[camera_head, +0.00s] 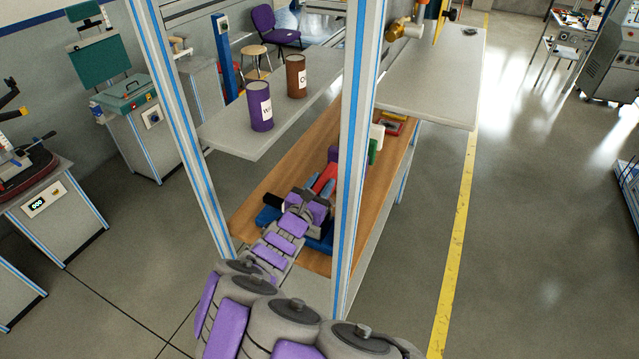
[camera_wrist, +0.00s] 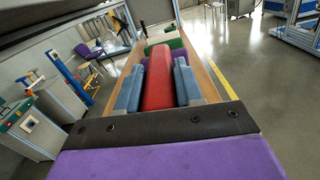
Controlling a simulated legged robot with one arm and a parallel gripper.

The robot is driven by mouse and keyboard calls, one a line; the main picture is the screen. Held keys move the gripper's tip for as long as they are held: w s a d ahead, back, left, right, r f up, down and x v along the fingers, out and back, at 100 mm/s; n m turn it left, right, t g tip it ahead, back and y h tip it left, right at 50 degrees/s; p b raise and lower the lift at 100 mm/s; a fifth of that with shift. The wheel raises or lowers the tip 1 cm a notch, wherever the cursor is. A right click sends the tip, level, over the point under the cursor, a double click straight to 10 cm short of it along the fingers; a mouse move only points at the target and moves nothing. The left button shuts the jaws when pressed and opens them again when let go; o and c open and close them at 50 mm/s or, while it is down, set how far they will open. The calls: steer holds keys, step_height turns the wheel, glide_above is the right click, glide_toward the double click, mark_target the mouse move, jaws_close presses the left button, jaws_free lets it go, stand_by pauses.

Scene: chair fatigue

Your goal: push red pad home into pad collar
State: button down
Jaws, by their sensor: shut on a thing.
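The red pad (camera_wrist: 159,82) lies between the two blue fingers of my gripper (camera_wrist: 158,86), which is shut on it. In the head view the red pad (camera_head: 325,179) shows just beyond my gripper (camera_head: 322,192), over the wooden bench top. A purple block (camera_head: 333,155) stands directly beyond the pad's far end, and a little purple shows beside the pad in the wrist view. I cannot tell which part is the pad collar, or whether the pad touches it.
A green block (camera_head: 375,150) and a white block stand farther along the wooden bench (camera_head: 268,190). A grey shelf (camera_head: 225,130) with a purple can (camera_head: 260,107) and a brown can (camera_head: 296,76) hangs above. Upright posts (camera_head: 352,150) frame the bench close to my arm.

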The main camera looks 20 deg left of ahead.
steer(key=shift+f, duration=0.7)
steer(key=c, duration=0.6)
jaws_free()
steer(key=shift+c, duration=0.2)
steer(key=s+a+p, duration=0.1)
steer(key=s+p, duration=0.8)
steer(key=s, duration=0.8)
steer(key=shift+s+a+f, duration=0.2)
steer(key=shift+a, duration=0.1)
